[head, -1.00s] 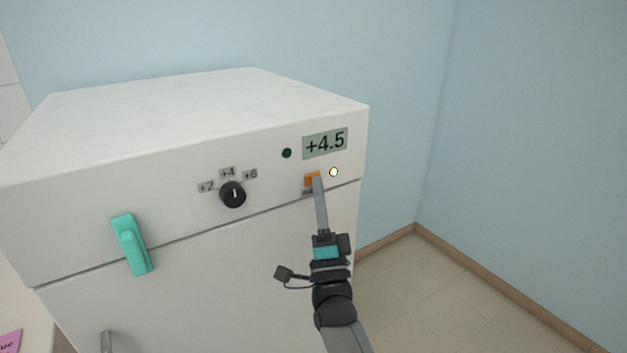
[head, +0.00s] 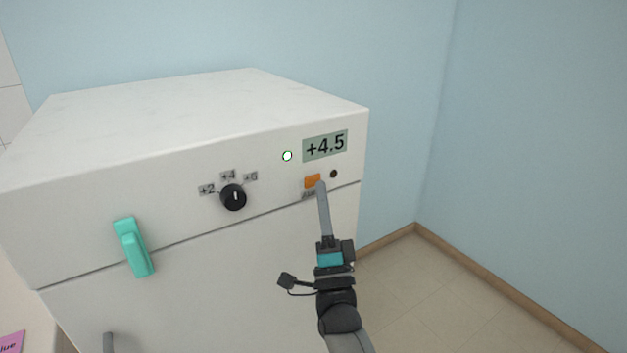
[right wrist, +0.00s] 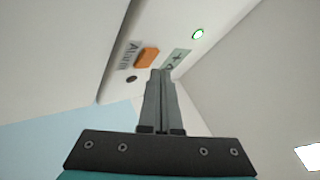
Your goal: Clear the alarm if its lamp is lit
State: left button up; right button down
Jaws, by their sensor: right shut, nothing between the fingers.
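The orange alarm button (head: 312,181) sits on the white front panel under the display, and it also shows in the right wrist view (right wrist: 147,58) beside its label. The alarm lamp (head: 334,174) right of the button is dark; it also appears dark in the right wrist view (right wrist: 131,79). A round lamp (head: 287,156) left of the display is lit white with a green rim. My right gripper (head: 320,184) is shut and empty, its tips at the right edge of the button in the head view and apart from it in the wrist view. My left gripper is not in view.
The display (head: 325,145) reads +4.5. A black knob (head: 233,197) with +2, +4 and +6 marks and a teal handle (head: 132,246) are on the cabinet (head: 210,105) front. Floor to the right is clear.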

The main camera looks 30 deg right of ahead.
jog(key=shift+s, duration=0.1)
jog(key=shift+s+d+p, duration=0.2)
jog(key=shift+s+p, duration=1)
jog(key=shift+s, duration=1.2)
jog(key=shift+h, duration=0.3)
